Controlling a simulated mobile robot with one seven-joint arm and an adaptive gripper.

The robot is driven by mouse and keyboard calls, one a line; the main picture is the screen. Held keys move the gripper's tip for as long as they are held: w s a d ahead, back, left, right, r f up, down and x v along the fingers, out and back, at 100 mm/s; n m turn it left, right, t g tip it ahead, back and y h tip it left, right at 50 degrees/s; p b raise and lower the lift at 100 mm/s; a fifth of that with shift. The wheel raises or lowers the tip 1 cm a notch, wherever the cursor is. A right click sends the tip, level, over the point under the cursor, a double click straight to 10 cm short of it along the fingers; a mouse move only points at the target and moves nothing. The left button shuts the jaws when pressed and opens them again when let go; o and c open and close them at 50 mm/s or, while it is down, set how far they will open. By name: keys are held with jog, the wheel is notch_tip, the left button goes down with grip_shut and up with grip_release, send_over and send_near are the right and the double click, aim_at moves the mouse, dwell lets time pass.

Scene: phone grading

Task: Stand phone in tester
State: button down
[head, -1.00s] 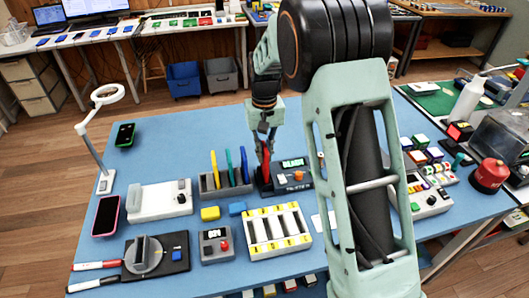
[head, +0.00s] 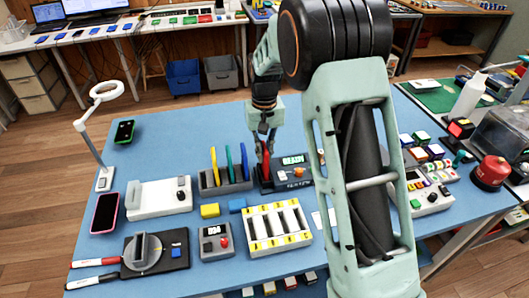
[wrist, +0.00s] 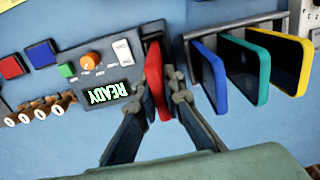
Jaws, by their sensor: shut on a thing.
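A red phone (wrist: 155,82) stands on edge between the fingers of my gripper (wrist: 163,101). In the head view, my gripper (head: 265,146) points down over the left end of the dark tester (head: 295,184), with the red phone (head: 266,168) below it. The phone is at the tester's slot end; I cannot tell how deep it sits, as the fingers hide part of it. In the wrist view, the tester's display (wrist: 107,93) is lit and reads READY. An orange knob and a white switch are beside it.
Beside the tester is a rack (head: 226,189) with yellow, teal and blue phones (wrist: 208,76) standing in it, close to my fingers. A yellow block, a blue block and a white slotted tray (head: 279,228) lie in front.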

jog(key=c, duration=2)
grip_release()
jog(key=shift+o, duration=0.3)
jog(key=shift+o, duration=1.4)
jog(key=shift+r+p, duration=0.6)
jog(key=shift+r, duration=0.15)
jog(key=shift+r+p, duration=0.55)
jog(key=shift+r, duration=0.2)
